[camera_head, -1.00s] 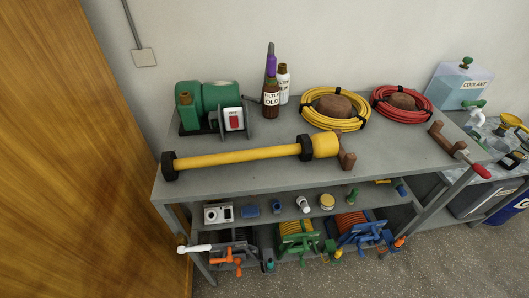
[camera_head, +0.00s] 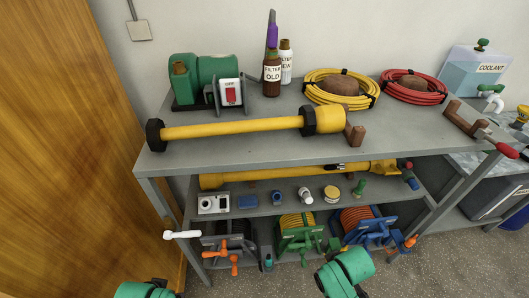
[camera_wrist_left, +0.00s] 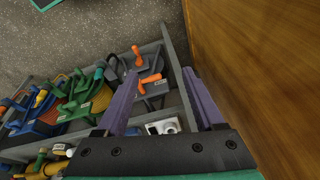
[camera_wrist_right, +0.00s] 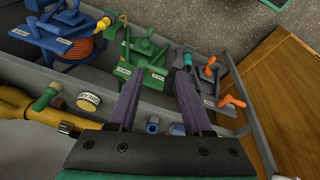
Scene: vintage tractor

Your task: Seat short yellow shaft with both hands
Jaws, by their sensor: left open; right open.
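A yellow shaft (camera_head: 230,129) with a black hexagonal collar at its left end lies across the grey bench top. A black collar and thicker yellow end are at its right, beside a brown bracket (camera_head: 354,135). A second yellow shaft (camera_head: 260,173) lies on the shelf below, partly hidden by the bench top. I cannot tell which is the short one. My left gripper (camera_wrist_left: 162,73) is open and empty, facing the shelves near the wooden panel. My right gripper (camera_wrist_right: 160,72) is open and empty, before the lower shelves. Neither touches a shaft.
A green motor (camera_head: 205,80), bottles (camera_head: 272,75), a yellow coil (camera_head: 340,88) and a red coil (camera_head: 413,87) stand behind the top shaft. Small parts and a camera (camera_head: 213,204) line the shelf. A wooden panel (camera_head: 80,150) bounds the left.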

